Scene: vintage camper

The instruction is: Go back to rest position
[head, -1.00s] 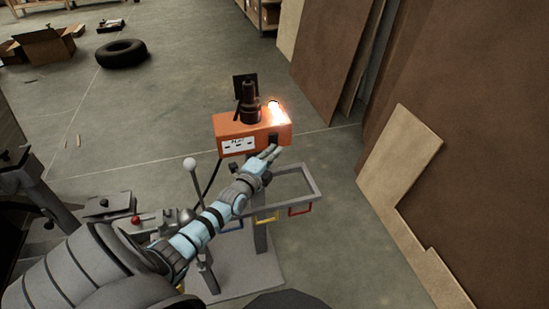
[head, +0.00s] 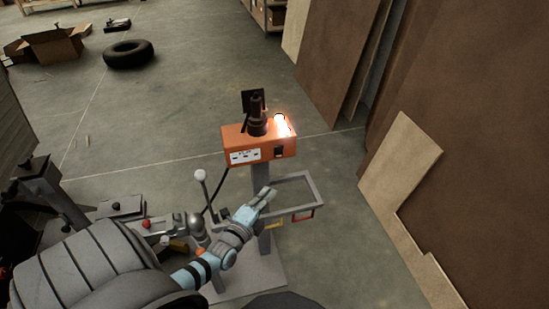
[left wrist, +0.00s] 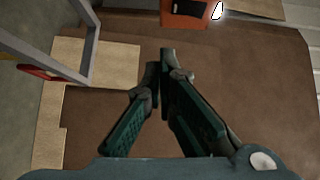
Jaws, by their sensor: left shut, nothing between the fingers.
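My left gripper (head: 266,197) is shut and empty. In the head view it is below the orange box and beside the left end of the grey frame, in front of the grey post. Its two fingers come together in the left wrist view (left wrist: 165,68). The orange box (head: 232,143) stands on the post, with a white label, a dark switch, a glowing lamp (head: 281,125) and a black upright part on top. Its lower edge also shows at the top of the left wrist view (left wrist: 186,17). My right gripper is not in view.
A grey rectangular frame (head: 306,181) with coloured handles sticks out from the post. A lever with a white knob (head: 200,175) stands left of it. Brown boards (head: 465,140) lean at the right. A tire (head: 130,54) and cardboard boxes (head: 52,46) lie far off on open floor.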

